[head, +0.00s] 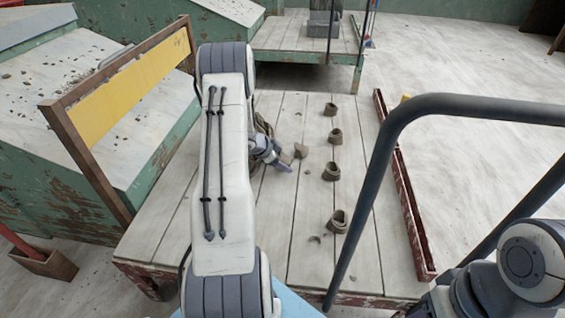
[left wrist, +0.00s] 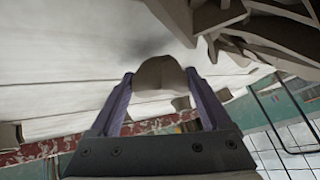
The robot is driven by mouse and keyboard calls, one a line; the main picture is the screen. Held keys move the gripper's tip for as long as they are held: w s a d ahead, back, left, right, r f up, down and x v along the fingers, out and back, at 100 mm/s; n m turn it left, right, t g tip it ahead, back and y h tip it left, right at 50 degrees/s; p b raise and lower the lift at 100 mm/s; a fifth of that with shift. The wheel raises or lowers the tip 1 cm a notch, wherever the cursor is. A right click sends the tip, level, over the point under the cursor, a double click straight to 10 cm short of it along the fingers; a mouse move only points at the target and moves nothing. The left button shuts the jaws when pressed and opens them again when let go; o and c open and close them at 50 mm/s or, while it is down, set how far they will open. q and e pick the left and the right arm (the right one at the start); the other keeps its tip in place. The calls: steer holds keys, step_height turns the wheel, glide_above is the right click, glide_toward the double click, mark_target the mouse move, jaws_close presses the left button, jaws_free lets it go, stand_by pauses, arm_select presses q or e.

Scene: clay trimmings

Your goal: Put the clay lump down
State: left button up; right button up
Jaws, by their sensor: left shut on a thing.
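A small grey-brown clay lump (head: 300,151) is at the tips of my left gripper (head: 288,160), over the middle of the plank-topped table (head: 280,220). In the left wrist view the clay lump (left wrist: 162,74) sits between the two purple fingers of the left gripper (left wrist: 162,90), which is shut on it. The lump is close to the planks; I cannot tell whether it touches them. My left arm hides part of the table's left side. My right arm shows at the lower right, but its gripper is out of view.
Several curled clay pieces (head: 330,171) stand in a row right of the lump. A dark heap (head: 262,125) is partly hidden behind my left arm. A red-brown rail (head: 402,190) lies along the table's right edge. A yellow-panelled frame (head: 130,84) stands at left.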

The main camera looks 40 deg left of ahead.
arm_select(q)
steer(key=shift+f, duration=0.1)
steer(key=o, duration=1.3)
steer(key=shift+r, duration=0.35)
steer(key=p+v, duration=0.6)
steer(key=v, duration=0.5)
steer(key=shift+s+r+p, duration=0.2)
steer(key=shift+s+p, duration=0.1)
steer(key=shift+p, duration=0.1)
